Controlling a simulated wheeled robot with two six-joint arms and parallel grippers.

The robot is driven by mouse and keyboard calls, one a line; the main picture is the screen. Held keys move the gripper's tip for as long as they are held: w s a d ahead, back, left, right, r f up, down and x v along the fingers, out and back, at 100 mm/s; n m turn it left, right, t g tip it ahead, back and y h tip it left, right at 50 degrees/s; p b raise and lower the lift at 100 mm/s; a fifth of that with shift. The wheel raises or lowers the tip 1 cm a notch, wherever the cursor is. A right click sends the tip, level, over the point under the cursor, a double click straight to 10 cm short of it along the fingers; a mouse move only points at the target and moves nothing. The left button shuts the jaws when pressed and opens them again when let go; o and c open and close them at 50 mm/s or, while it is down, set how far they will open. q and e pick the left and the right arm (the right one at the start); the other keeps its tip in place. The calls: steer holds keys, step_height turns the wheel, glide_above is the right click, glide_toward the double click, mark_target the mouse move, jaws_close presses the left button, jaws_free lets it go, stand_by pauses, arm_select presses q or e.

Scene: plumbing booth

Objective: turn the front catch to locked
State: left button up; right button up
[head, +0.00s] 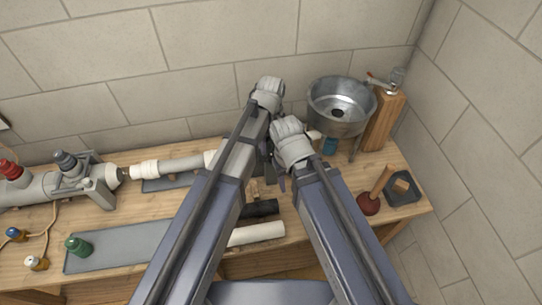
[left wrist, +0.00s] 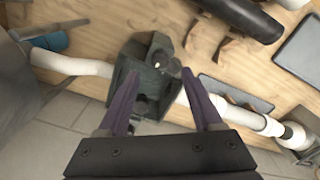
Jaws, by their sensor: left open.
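My left gripper (left wrist: 160,76) is open in the left wrist view, with its two purple fingers apart and nothing held between them. A dark grey block-like fixture (left wrist: 160,53) lies beyond and partly between the fingertips. It has a raised part and a small pale spot, and white pipe runs up to it on both sides. I cannot tell which part of it is the front catch, or whether the catch is locked. In the head view my arms cover this spot, and only a bit of the left gripper (head: 281,182) shows. My right gripper does not show.
A steel basin (head: 341,104) stands at the back right, beside a wooden block (head: 384,121). A plunger (head: 370,203) stands near the bench's right end. Grey pipework with a red knob (head: 11,170) lies at the left. A white tube (head: 257,234) lies near the front edge.

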mark_target(271, 156)
arm_select(q)
step_height(271, 156, down, 6)
steer(key=b, duration=0.5)
steer(key=shift+f+b, duration=0.25)
steer(key=shift+b, duration=0.15)
jaws_close()
